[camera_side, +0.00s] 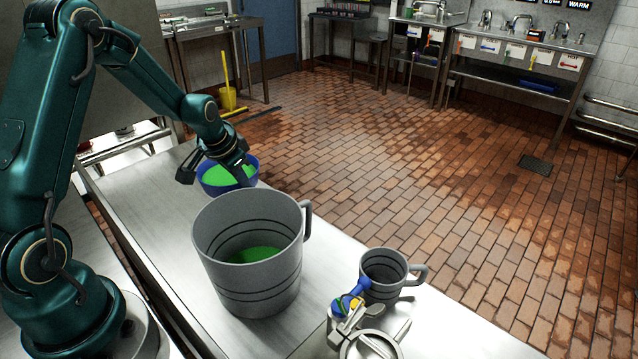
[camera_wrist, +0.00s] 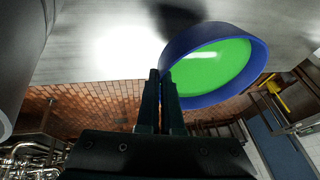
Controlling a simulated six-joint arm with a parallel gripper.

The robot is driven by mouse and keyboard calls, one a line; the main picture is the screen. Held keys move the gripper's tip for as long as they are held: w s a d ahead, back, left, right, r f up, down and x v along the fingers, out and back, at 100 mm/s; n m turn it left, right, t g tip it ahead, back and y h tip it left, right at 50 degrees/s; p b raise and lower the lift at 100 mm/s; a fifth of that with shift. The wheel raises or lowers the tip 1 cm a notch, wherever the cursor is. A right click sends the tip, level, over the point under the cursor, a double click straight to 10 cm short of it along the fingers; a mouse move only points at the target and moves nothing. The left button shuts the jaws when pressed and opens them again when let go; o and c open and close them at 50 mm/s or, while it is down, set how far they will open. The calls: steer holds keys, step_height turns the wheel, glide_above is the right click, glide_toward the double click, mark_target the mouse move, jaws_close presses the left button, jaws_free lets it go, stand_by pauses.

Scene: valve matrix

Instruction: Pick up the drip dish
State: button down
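The drip dish is most likely the blue bowl (camera_side: 203,184) with green contents, on the far part of the metal bench. It also shows in the wrist view (camera_wrist: 262,58). My gripper (camera_side: 240,172) is at the bowl, partly in front of it in the side view. In the wrist view my two fingertips (camera_wrist: 160,76) are close together with a narrow gap, right at the bowl's near left rim. I cannot tell whether the bowl's wall is between them or just beyond them. The bowl's underside and its contact with the bench are hidden.
A large grey jug (camera_side: 250,290) with green liquid stands in front of the bowl on the metal bench (camera_side: 335,262). A smaller grey mug (camera_side: 385,277) and a valve fitting with a blue handle (camera_side: 350,297) are at the near right. The bench between bowl and wall edge is bare.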

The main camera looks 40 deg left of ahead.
steer(key=s+a+r, duration=0.5)
steer(key=s+a, duration=0.1)
step_height(320, 180, up, 15)
steer(key=w+d+f+n, duration=0.1)
steer(key=w+d, duration=0.2)
steer(key=d, duration=0.5)
steer(key=w+d, duration=0.2)
steer(key=d, duration=0.5)
steer(key=s+d+n+g+y, duration=0.1)
steer(key=s+d+n, duration=0.1)
steer(key=d, duration=0.8)
steer(key=s+d+n+g+y, duration=0.1)
steer(key=s+d+n, duration=0.15)
steer(key=d, duration=0.65)
steer(key=shift+f, duration=2.25)
steer(key=s+a+r+n+t+h, duration=0.3)
steer(key=a+r+t+h, duration=0.3)
steer(key=a+r+h, duration=0.3)
steer(key=shift+r+t+h, duration=0.15)
steer(key=shift+t+h, duration=0.15)
steer(key=shift+h, duration=1.7)
